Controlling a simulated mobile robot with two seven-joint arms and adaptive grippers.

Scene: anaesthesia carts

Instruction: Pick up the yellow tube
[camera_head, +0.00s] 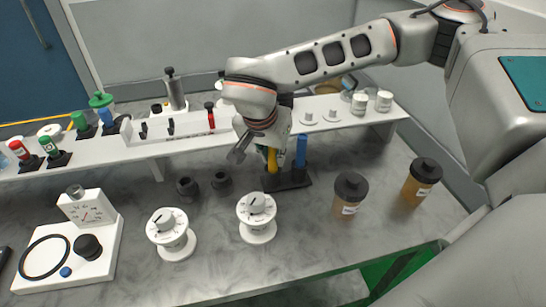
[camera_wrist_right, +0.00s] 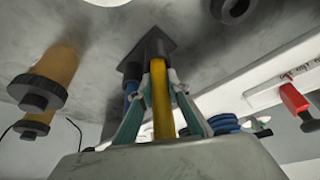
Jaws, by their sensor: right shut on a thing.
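The yellow tube (camera_head: 272,161) stands upright, its lower end at a black holder (camera_head: 289,181) on the grey counter. A blue tube (camera_head: 301,150) stands just right of it at the same holder. My right gripper (camera_head: 268,146) reaches down from above and is shut on the yellow tube; the arm hides the tube's upper part. In the right wrist view the yellow tube (camera_wrist_right: 160,105) runs between the two green-and-grey fingers (camera_wrist_right: 160,92), and the blue tube (camera_wrist_right: 131,90) is partly hidden behind a finger. My left gripper is not in view.
A raised white shelf (camera_head: 140,148) with bottles and a rack runs behind the holder. Two white dial canisters (camera_head: 257,217) stand in front, two black-lidded amber jars (camera_head: 350,194) to the right, and two small black cups (camera_head: 187,188) to the left.

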